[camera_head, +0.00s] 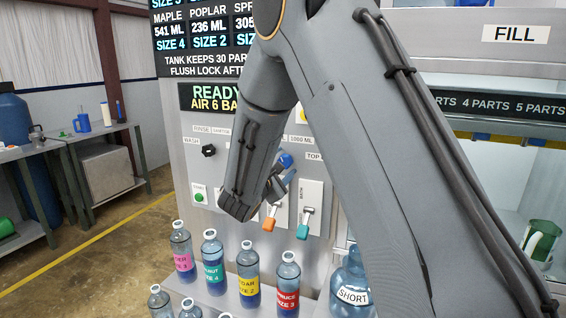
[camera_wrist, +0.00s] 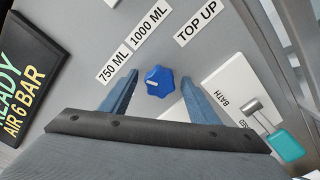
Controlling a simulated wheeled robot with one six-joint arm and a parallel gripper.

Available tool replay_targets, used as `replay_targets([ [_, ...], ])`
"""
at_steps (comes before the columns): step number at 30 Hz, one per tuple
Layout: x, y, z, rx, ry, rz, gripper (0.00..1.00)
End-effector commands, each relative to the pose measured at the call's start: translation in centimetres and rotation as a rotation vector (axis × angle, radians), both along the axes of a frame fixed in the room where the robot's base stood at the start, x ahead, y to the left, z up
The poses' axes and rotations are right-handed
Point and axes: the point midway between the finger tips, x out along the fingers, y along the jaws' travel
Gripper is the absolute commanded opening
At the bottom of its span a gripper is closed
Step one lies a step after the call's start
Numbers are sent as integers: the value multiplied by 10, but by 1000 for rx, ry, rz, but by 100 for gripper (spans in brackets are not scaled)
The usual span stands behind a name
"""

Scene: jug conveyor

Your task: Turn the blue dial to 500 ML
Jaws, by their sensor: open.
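The blue dial (camera_wrist: 159,81) is a fluted knob on the grey panel. In the wrist view it sits ahead of my gripper (camera_wrist: 158,92), between and slightly beyond the two fingers, which stand apart on either side of it. Labels 750 ML (camera_wrist: 113,63) and 1000 ML (camera_wrist: 147,23) show beside the dial. A 500 ML label is not visible, and I cannot tell where the dial points. In the head view the blue dial (camera_head: 285,160) shows just beyond my gripper (camera_head: 284,178), partly hidden by my arm.
A teal-handled lever (camera_wrist: 286,145) on a white BATH plate (camera_wrist: 228,92) lies right of the dial. An orange-handled lever (camera_head: 269,224) is below it. A black knob (camera_head: 208,150) and green button (camera_head: 199,197) are left. Several bottles (camera_head: 248,282) stand below the panel.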

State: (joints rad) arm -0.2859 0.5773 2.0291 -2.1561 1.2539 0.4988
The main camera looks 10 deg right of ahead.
Motion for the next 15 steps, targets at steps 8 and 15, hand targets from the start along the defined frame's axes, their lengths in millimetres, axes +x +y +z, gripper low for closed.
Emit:
replay_targets([
  [8,1,0,0,0,0,0,49],
  [15,0,0,0,0,0,0,14],
])
